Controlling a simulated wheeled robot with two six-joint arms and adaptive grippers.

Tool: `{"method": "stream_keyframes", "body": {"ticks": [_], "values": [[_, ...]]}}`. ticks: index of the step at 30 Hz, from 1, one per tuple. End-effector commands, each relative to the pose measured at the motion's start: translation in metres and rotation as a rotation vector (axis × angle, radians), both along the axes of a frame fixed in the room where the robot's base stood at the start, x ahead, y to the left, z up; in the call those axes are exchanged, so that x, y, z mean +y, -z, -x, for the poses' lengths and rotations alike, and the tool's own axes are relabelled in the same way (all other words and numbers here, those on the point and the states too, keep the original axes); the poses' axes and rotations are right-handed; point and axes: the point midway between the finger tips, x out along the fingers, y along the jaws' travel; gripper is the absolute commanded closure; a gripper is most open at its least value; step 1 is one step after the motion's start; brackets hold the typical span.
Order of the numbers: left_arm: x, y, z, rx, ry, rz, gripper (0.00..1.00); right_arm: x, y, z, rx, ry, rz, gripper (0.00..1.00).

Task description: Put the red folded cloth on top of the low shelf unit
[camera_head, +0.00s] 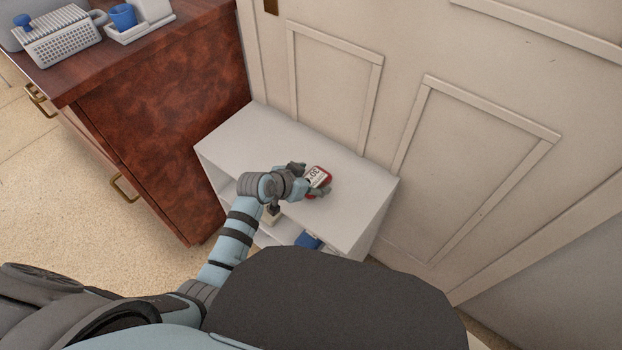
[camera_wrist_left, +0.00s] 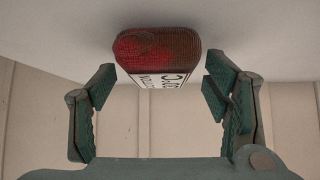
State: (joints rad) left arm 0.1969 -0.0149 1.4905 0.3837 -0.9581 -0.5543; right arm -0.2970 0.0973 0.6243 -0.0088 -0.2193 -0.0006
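The red folded cloth (camera_head: 324,172) has a white label with dark print and lies on the white top of the low shelf unit (camera_head: 365,185). In the left wrist view the red cloth (camera_wrist_left: 155,48) rests against the white shelf top (camera_wrist_left: 60,25), which fills the upper part of that picture. My left gripper (camera_head: 310,181) is at the cloth, just above the shelf top. In the left wrist view its fingers (camera_wrist_left: 160,88) are spread wide, with gaps between them and the cloth. My right gripper is not in view.
A dark wood dresser (camera_head: 150,120) stands left of the shelf unit, with a white basket (camera_head: 62,42) and a blue cup (camera_head: 123,17) in a tray on top. A panelled door (camera_head: 400,60) rises behind. A blue thing (camera_head: 308,240) sits inside the shelf. The shelf top is otherwise clear.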

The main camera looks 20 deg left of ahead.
Motion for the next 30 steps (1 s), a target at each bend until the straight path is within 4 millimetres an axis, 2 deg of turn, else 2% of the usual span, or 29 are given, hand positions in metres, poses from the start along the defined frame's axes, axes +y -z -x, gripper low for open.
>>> {"method": "stream_keyframes", "body": {"ticks": [9, 13, 17, 24, 30], "values": [[0.000, -0.001, 0.000, 0.000, 0.000, 0.000, 0.21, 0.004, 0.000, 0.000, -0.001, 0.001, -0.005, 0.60], [0.001, -0.009, 0.002, 0.000, 0.001, -0.001, 0.21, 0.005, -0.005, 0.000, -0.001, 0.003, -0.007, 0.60], [0.009, -0.027, 0.018, 0.000, 0.000, -0.002, 0.21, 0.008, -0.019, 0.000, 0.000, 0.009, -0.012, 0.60], [0.029, -0.072, 0.060, -0.001, 0.002, -0.004, 0.21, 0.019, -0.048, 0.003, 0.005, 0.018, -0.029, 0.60], [0.038, -0.088, 0.078, 0.000, 0.001, -0.001, 0.21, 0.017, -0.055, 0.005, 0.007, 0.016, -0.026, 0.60]]}}
